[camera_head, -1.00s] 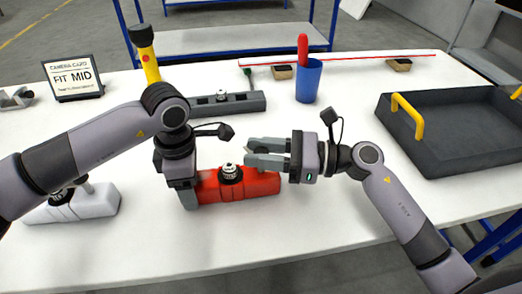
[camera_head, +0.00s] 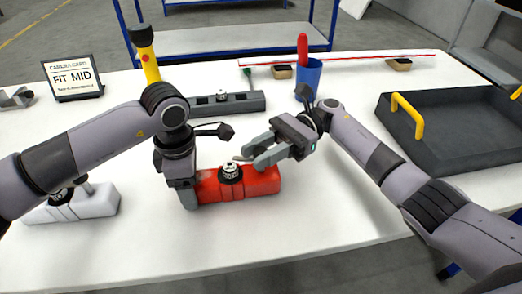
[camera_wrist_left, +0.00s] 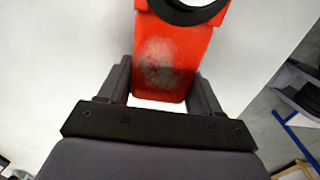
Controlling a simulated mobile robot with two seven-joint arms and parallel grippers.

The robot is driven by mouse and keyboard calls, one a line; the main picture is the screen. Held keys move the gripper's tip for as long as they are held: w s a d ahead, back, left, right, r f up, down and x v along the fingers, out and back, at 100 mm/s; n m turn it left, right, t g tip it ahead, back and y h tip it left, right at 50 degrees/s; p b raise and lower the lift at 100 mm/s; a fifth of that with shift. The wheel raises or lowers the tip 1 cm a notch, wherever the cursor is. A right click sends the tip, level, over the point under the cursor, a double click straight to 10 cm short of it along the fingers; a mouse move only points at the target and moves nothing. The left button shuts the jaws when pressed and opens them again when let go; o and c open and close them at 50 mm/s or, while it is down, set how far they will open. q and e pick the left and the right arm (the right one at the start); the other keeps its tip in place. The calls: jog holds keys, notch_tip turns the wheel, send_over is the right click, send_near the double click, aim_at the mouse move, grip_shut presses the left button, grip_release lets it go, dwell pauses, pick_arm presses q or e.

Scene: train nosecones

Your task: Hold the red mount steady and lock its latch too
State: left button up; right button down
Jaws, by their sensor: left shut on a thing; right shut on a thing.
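The red mount (camera_head: 262,183) lies on the white table, with a black and white round dial (camera_head: 231,173) on top. My left gripper (camera_head: 187,192) is shut on the mount's left end. In the left wrist view, the red body (camera_wrist_left: 185,48) sits between the two dark fingers (camera_wrist_left: 162,88), with a scuffed grey patch on its face and a dark ring at the top edge. My right gripper (camera_head: 250,161) is above the mount, its fingertips beside the dial and shut on what seems to be the latch. The latch is small and mostly hidden by the fingers.
A white mount (camera_head: 92,204) lies at the left, partly behind my left arm. A grey rail block (camera_head: 235,104), a blue cup (camera_head: 308,78) and a dark tray (camera_head: 450,140) with yellow handles stand farther back. The front table strip is clear.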

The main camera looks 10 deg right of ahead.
jog(key=shift+a+r+n+g+h, duration=0.1)
jog(key=shift+r+n+g+h, duration=0.05)
jog(key=shift+n+g+h, duration=1.2)
jog(key=shift+y, duration=0.45)
jog(key=c, duration=0.9)
grip_release()
jog(key=shift+f+m+t+y, duration=0.2)
jog(key=shift+m+t+y, duration=0.1)
jog(key=shift+m, duration=0.25)
jog(key=shift+m+t+y, duration=0.5)
jog(key=shift+m+t, duration=0.2)
jog(key=shift+t, duration=0.25)
